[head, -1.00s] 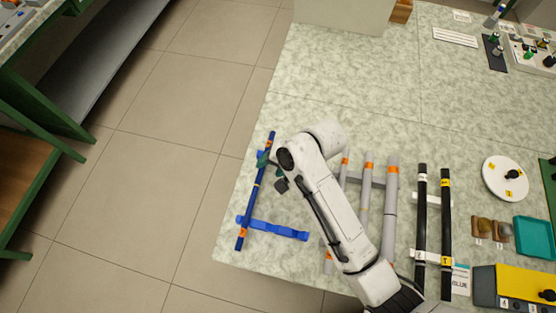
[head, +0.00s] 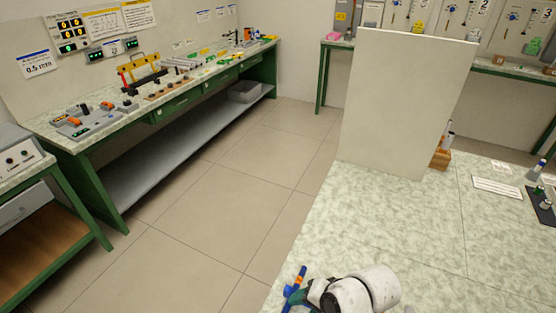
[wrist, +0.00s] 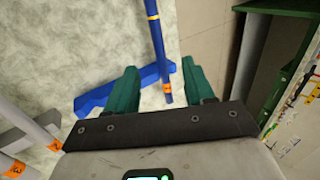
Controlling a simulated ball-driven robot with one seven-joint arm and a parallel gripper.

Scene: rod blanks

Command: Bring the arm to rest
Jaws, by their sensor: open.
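My gripper (wrist: 161,80) is open in the wrist view, with its two green fingers apart. A blue rod (wrist: 156,38) with yellow and orange bands shows in the gap between the fingers; I see no finger closed on it. The rod lies on a blue rest (wrist: 95,102) on the pale mottled table. In the head view my white arm is at the bottom edge, and the rod's orange-banded end (head: 300,276) shows beside it. The rest of the arm is out of that frame.
Grey rods (wrist: 38,134) with orange bands lie at the left of the wrist view. In the head view a tall pale panel (head: 400,100) stands on the table (head: 400,215). Open floor (head: 235,200) lies left of the table, with a green-framed bench (head: 165,128) beyond.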

